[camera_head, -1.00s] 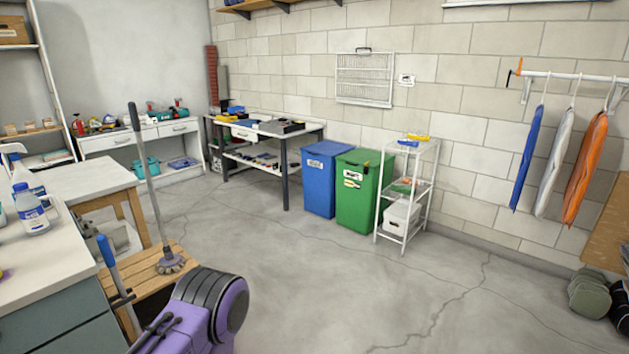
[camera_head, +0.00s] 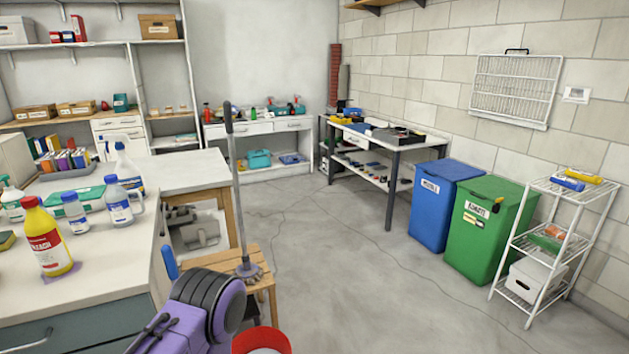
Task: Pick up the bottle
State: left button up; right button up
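Several bottles stand upright on the white counter (camera_head: 105,268) at the left. A yellow bottle with a red cap and red label (camera_head: 48,240) is at the front. A small white bottle with a blue cap (camera_head: 76,214) and a white jug with a blue label (camera_head: 120,203) are behind it. A white spray bottle (camera_head: 126,165) stands farther back, and a green-topped spray bottle (camera_head: 12,203) is at the left edge. I cannot tell which bottle is meant. Neither gripper is in view.
A mop (camera_head: 237,190) leans by a wooden stool (camera_head: 215,262) beside the counter. A red bucket (camera_head: 262,341) is at the bottom edge. Blue (camera_head: 440,205) and green (camera_head: 490,230) bins and a white rack (camera_head: 555,240) line the right wall. The middle floor is clear.

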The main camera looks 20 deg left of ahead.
aim_at(42, 233)
jog(key=u, duration=0.9)
jog(key=i, duration=0.85)
jog(key=u, duration=0.85)
